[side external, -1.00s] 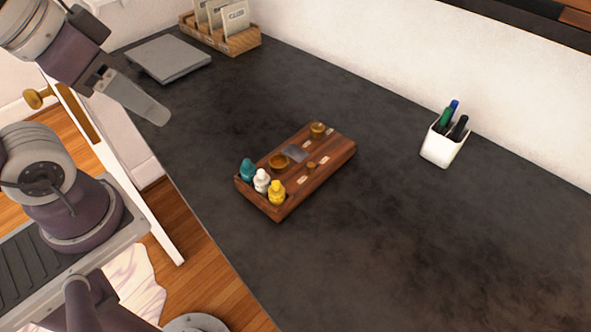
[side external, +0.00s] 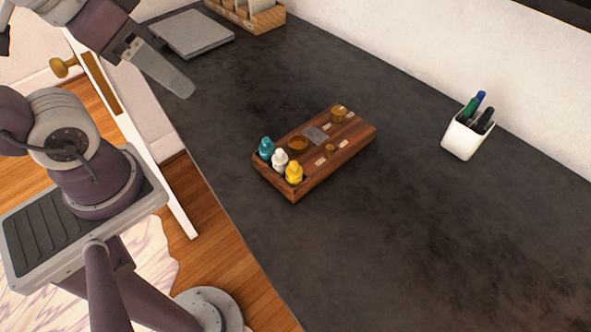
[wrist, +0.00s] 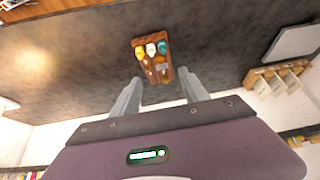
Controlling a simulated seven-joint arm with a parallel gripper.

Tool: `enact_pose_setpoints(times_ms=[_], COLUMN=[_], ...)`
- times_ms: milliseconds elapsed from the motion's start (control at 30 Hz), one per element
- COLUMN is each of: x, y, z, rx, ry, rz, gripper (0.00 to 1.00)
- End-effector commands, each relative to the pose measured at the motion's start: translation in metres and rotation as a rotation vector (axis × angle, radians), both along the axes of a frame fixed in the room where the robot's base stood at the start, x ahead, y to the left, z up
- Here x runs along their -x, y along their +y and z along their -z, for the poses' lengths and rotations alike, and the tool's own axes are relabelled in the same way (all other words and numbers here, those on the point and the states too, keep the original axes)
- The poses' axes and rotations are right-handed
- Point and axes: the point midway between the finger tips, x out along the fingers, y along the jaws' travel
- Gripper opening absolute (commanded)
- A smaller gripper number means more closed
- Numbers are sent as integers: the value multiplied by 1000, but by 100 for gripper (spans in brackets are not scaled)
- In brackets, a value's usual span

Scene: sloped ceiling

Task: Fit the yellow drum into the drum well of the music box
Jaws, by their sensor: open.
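The wooden music box (side external: 340,161) lies on the dark counter, and it also shows in the wrist view (wrist: 151,78). The yellow drum (side external: 294,174) stands at the box's near-left end, beside a white drum (side external: 280,160) and a teal drum (side external: 265,148). In the wrist view the yellow drum (wrist: 139,51) is at the left of this row. My gripper (wrist: 158,88) is open and empty, high above the counter and apart from the box.
A white cup (side external: 467,134) with pens stands at the right near the wall. A grey flat slab (side external: 197,34) and a wooden rack (side external: 262,20) sit at the back left. The counter (side external: 420,230) around the box is clear.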

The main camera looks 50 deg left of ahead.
Motion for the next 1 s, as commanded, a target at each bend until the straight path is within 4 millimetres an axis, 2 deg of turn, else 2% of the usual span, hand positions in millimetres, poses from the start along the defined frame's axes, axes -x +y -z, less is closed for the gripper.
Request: enact_pose_setpoints(times_ms=[367, 433, 700, 767, 867, 967, 1000], x=[0, 0, -5, -17, -54, -94, -107], y=[0, 0, -2, -5, -19, -38, -46], z=[0, 0, 1, 4, 21, 58, 76], rx=[0, 0, 24, 82, 235, 359, 390], ry=[0, 0, 14, 49, 160, 273, 308], rz=[0, 0, -29, -113, -389, -759, -909], gripper=[53, 57, 57, 57, 57, 57, 57])
